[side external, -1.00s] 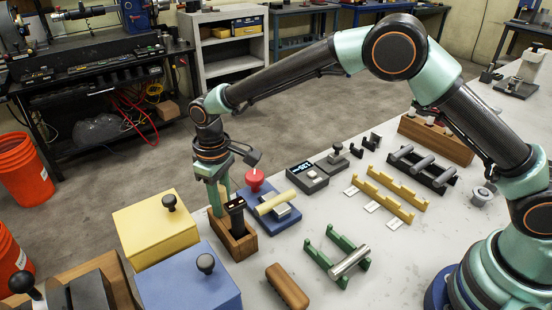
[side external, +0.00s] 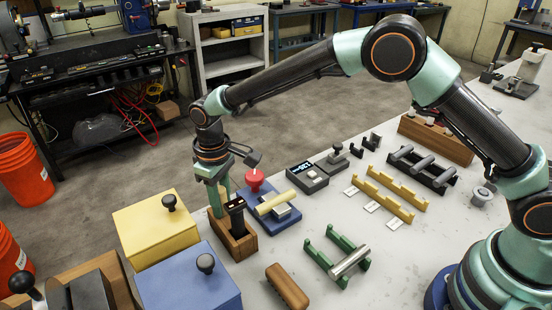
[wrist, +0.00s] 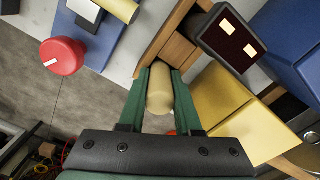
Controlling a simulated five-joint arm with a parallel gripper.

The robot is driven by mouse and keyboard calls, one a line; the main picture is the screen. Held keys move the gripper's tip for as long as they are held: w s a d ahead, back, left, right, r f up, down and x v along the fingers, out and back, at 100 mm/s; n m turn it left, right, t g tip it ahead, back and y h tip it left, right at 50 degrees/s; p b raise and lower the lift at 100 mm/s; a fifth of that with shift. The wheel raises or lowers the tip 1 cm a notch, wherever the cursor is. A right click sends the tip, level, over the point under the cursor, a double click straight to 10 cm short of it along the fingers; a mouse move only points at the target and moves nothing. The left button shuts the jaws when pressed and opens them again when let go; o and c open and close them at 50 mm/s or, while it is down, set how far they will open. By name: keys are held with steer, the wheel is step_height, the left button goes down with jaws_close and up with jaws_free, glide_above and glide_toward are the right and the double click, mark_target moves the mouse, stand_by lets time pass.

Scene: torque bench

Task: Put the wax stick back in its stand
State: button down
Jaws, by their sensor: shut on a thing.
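The wax stick (wrist: 160,92) is a pale tan cylinder, seen nearly end-on between the green fingers of my gripper (wrist: 163,74) in the wrist view. My gripper is shut on it. In the side view my gripper (side external: 217,197) points down at the back end of a wooden stand (side external: 239,247), which also shows in the wrist view (wrist: 181,50). The stick is hidden there by the fingers and stand. I cannot tell how far its lower end is inside the stand. A black tool (side external: 236,213) with a light-marked top stands upright in the stand beside my fingers.
A blue fixture (side external: 285,217) with a pale yellow roller and a red knob (side external: 255,181) is close on the right. A yellow box (side external: 155,228) and a blue box (side external: 188,283) stand close on the left. A brown block (side external: 287,287) lies in front.

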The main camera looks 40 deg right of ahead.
stand_by(0.4)
steer(key=c, duration=0.5)
jaws_free()
step_height(320, 180, up, 12)
steer(key=shift+r, duration=0.1)
